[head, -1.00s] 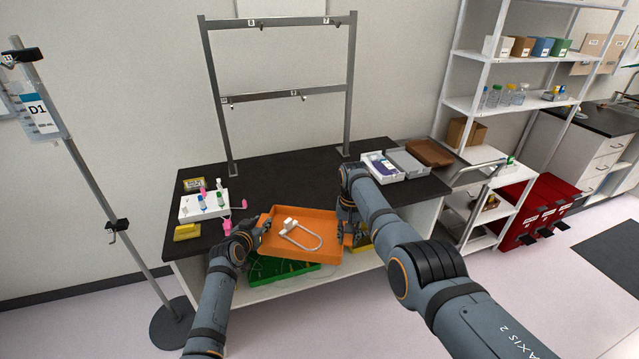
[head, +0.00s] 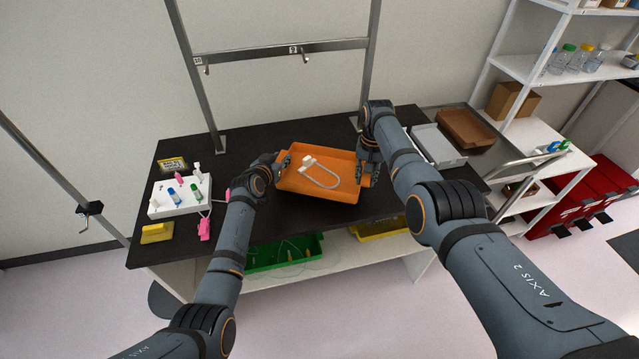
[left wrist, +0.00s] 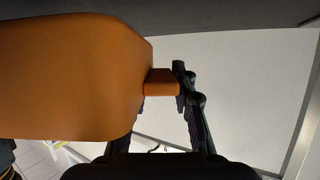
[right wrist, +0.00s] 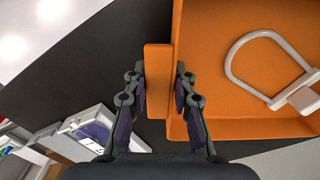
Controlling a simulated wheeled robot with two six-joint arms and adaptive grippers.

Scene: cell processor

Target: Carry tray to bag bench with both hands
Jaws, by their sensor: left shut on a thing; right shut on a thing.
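An orange tray (head: 322,190) is held between my two grippers over the front part of the dark-topped bench (head: 262,228). A white clamp-like item with a looped handle (head: 320,171) lies in the tray. My left gripper (head: 280,167) is shut on the tray's left side; the left wrist view shows its fingers (left wrist: 165,85) on an orange tab. My right gripper (head: 368,172) is shut on the tray's right side; the right wrist view shows its fingers (right wrist: 160,88) around an orange tab. Whether the tray touches the bench top is unclear.
A white rack with colored clips (head: 180,196) and a yellow block (head: 157,232) stand at the bench's left. A grey tray (head: 437,143) and brown tray (head: 466,128) are at the right. A metal frame (head: 280,52) rises behind. Green (head: 283,256) and yellow (head: 378,230) bins sit below.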

